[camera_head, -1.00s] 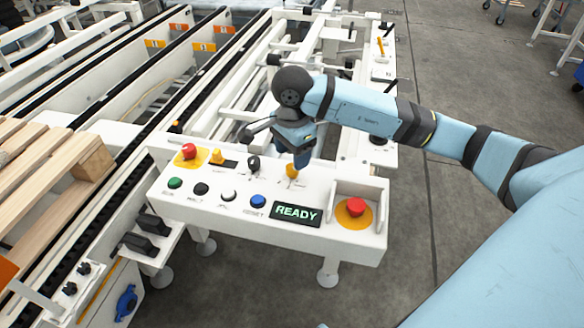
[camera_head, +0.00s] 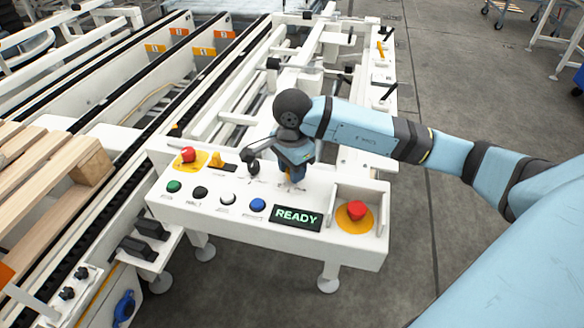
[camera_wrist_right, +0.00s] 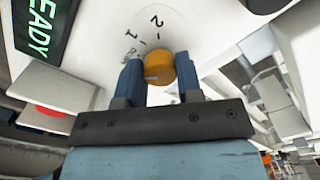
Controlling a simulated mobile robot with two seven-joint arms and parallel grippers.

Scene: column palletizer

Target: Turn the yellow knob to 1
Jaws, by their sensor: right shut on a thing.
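The yellow knob (camera_wrist_right: 160,68) sits on the sloped white control panel (camera_head: 180,212). In the right wrist view it is between the two blue fingertips of my right gripper (camera_wrist_right: 158,80), which is shut on it. The digits 1 and 2 are printed on the panel beyond the knob, with short tick marks. The knob's exact pointer direction is hard to tell. In the head view my right gripper (camera_head: 293,174) points down at the panel and mostly covers the knob. My left gripper is not in view.
A black knob (camera_head: 253,167) stands close left of my right gripper. A row of push buttons (camera_head: 228,199) and the lit READY display (camera_head: 296,217) lie in front. A red emergency button (camera_head: 356,210) is at right, another (camera_head: 188,155) at left.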

